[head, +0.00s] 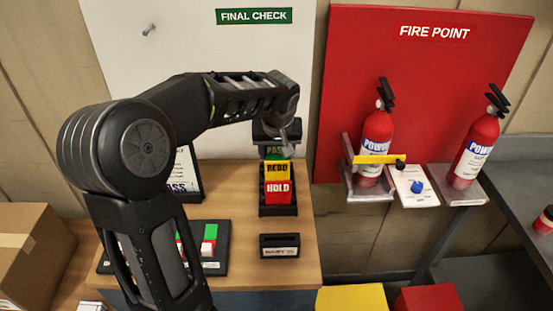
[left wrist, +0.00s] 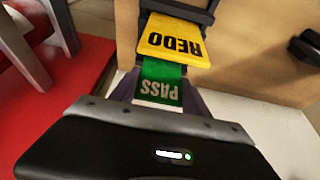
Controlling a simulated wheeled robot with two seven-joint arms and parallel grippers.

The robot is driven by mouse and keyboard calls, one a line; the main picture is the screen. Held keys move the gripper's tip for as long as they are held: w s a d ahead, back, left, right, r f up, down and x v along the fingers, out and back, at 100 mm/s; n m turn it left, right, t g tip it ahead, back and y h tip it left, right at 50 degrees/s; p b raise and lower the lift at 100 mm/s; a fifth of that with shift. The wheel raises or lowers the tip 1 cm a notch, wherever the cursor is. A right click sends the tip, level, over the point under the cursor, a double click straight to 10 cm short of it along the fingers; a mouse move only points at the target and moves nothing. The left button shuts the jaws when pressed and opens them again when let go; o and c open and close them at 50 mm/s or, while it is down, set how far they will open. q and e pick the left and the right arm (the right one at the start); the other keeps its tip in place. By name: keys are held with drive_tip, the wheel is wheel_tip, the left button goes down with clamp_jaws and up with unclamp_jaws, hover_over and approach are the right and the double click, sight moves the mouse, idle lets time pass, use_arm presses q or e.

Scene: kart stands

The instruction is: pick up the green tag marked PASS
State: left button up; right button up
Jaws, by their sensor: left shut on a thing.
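The green PASS tag (head: 275,152) stands at the back of a black tag rack (head: 280,210), behind the yellow REDO tag (head: 278,170) and the red HOLD tag (head: 278,190). My left gripper (head: 290,133) reaches down over the rack from behind and is shut on the PASS tag's upper part. In the left wrist view the PASS tag (left wrist: 162,85) shows upside down between my gripper body and the REDO tag (left wrist: 172,40). I cannot tell whether the tag is lifted. My right gripper is not in view.
A small black holder (head: 280,246) stands in front of the rack on the wooden table (head: 240,180). A black panel with green and red parts (head: 208,248) lies to its left. Two fire extinguishers (head: 375,145) stand at the right. The FINAL CHECK board (head: 200,40) rises behind.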

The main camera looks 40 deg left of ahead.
use_arm(q)
drive_tip(key=c, duration=0.4)
drive_tip(key=shift+o, duration=0.2)
wheel_tip(320, 180, up, 10)
drive_tip(key=shift+b, duration=0.35)
idle(0.4)
